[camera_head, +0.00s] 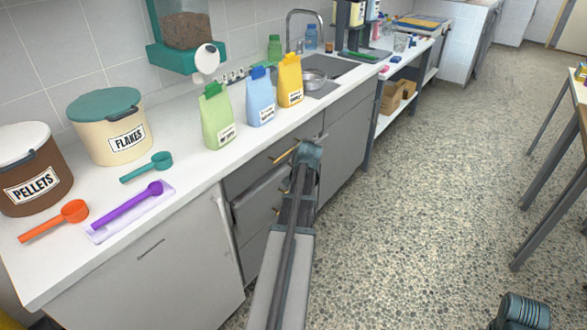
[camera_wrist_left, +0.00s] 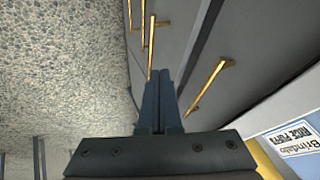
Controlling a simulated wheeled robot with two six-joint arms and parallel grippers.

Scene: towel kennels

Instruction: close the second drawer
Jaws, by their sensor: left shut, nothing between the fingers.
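A grey drawer stack with brass handles is under the counter in the head view. The second drawer (camera_head: 258,206) sits below the top drawer (camera_head: 252,169) and its front seems to stand out a little; how far is unclear. My left arm partly covers the stack. My left gripper (camera_wrist_left: 160,78) is shut and empty, pointing down in front of the drawer fronts beside the brass handles (camera_wrist_left: 150,46). Contact with a drawer cannot be told. Its fingers are hidden by my arm in the head view.
The counter (camera_head: 185,190) holds tubs marked PELLETS (camera_head: 35,178) and FLAKES (camera_head: 112,132), scoops, and green (camera_head: 216,118), blue (camera_head: 261,97) and yellow (camera_head: 290,80) bags. A sink (camera_head: 335,70) is further back. The speckled floor (camera_head: 420,200) is clear in the middle; a table (camera_head: 550,180) stands right.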

